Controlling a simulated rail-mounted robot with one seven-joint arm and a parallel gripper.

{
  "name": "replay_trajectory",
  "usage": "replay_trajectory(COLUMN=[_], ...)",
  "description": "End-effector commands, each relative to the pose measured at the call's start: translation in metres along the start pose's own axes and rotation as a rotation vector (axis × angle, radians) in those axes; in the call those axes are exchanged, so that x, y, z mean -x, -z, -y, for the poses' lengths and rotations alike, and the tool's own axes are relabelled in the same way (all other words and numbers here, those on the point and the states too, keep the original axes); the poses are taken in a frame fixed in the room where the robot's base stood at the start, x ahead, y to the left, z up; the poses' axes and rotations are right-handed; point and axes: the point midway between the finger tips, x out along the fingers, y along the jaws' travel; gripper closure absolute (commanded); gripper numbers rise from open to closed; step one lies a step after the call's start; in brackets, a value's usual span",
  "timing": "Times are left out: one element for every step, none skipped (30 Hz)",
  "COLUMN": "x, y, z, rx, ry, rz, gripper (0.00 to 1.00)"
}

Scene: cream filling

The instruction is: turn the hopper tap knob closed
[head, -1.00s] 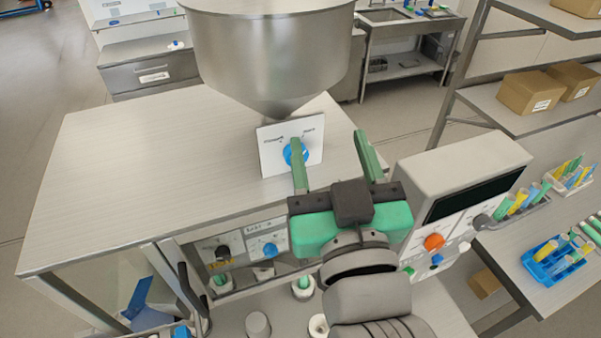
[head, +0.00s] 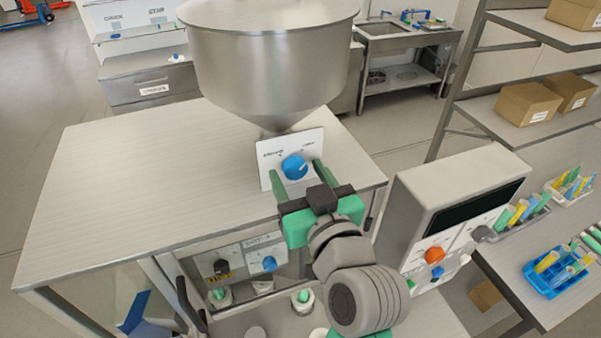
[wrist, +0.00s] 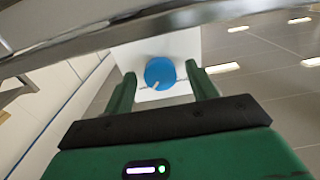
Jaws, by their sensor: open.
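The hopper tap knob (head: 294,167) is a round blue dial on a white plate (head: 268,150) under the steel hopper (head: 270,60). In the wrist view the knob (wrist: 160,73) sits between the fingers, slightly beyond the tips, with a pale pointer line slanting to its lower left. My gripper (head: 296,174) is open, with green fingers on either side of the knob in the picture. I cannot tell whether either finger touches it. The labels on the plate are too small to read surely.
The hopper stands on a steel table (head: 130,180) with a wide bare top. A grey control box (head: 450,205) with an orange knob is to the right of my arm. Below the table edge is a panel with another blue knob (head: 270,263). A shelf with cardboard boxes (head: 526,105) stands at right.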

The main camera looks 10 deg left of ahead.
Motion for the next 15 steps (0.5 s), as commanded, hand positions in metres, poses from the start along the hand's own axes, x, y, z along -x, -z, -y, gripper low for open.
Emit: replay_trajectory(x=[0.0,0.0001,0.0002,0.0002,0.0003,0.0003,0.0004,0.0004,0.0004,0.0004,0.0005,0.0005,0.0005,0.0005,0.0006], y=[-0.0002,-0.0002,-0.0002,-0.0002,-0.0001,-0.0001,-0.0001,0.0,0.0,0.0,0.0,0.0,0.0,-0.0001,-0.0003], z=[0.0,0.0,0.0,0.0,0.0,0.0,0.0,0.0,0.0,0.0,0.0,0.0,0.0,0.0,-0.0001], rx=[0.0,0.0,0.0,0.0,0.0,0.0,0.0,0.0,0.0,0.0,0.0,0.0,0.0,0.001,0.003], ry=[0.0,0.0,0.0,0.0,0.0,0.0,0.0,0.0,0.0,0.0,0.0,0.0,0.0,0.0,0.0], rz=[0.0,0.0,0.0,0.0,-0.001,-0.001,-0.001,-0.001,-0.001,-0.001,-0.001,-0.001,-0.001,-0.001,-0.001], gripper=[0.43,0.43,0.43,0.43,0.49,0.57,0.62,0.68,0.76,0.82,0.87,0.87,0.87,0.87,0.87])
